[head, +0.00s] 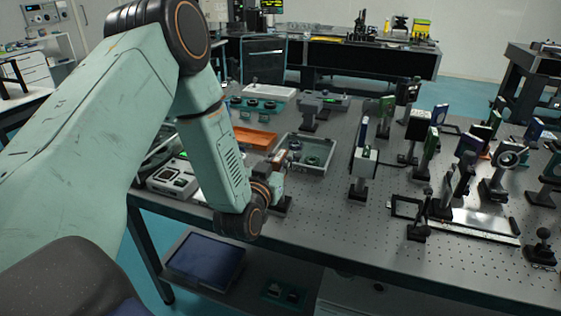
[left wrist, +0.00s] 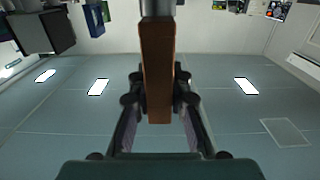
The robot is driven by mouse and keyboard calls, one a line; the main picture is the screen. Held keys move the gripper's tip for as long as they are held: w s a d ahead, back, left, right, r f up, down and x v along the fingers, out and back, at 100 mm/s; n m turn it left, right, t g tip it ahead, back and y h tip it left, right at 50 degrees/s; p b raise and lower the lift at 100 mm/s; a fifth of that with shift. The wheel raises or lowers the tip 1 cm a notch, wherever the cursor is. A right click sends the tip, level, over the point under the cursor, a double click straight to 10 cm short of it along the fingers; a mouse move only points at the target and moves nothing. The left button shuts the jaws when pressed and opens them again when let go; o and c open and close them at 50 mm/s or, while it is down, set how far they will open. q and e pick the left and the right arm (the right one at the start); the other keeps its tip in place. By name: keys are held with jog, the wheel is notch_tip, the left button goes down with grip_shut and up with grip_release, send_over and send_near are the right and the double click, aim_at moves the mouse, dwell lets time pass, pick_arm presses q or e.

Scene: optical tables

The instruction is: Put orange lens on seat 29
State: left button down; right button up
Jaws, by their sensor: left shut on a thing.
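My left gripper (head: 279,163) is low over the near left part of the optical table, in front of the grey tray. In the left wrist view my left gripper (left wrist: 160,100) is shut on an orange-brown, flat thing, the orange lens (left wrist: 157,65), seen edge-on between the fingers. A grey post piece (left wrist: 157,8) shows at the top end of it. In the head view the lens is mostly hidden by the gripper. No seat number can be read, so I cannot tell which is seat 29. My right gripper is not in view.
The perforated optical table (head: 318,215) has bare room at its front middle. A grey tray (head: 325,170) and an orange tray (head: 257,139) lie behind the gripper. A mount with a white box (head: 364,165) stands to the right, with several posted optics and a rail (head: 480,224) beyond.

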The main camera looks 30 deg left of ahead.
pick_arm(q)
jog(key=shift+w+d, duration=0.1)
jog(key=shift+w, duration=0.15)
jog(key=shift+s+d, duration=0.15)
jog(key=shift+d, duration=0.05)
jog(key=c, duration=1.5)
grip_release()
jog(key=shift+s+a, duration=0.15)
jog(key=shift+c, duration=0.2)
jog(key=shift+o, duration=1.4)
jog(key=shift+f, duration=0.15)
jog(key=shift+s+r, duration=0.15)
jog(key=shift+r, duration=0.15)
jog(key=v, duration=1.1)
jog(key=shift+s, duration=0.2)
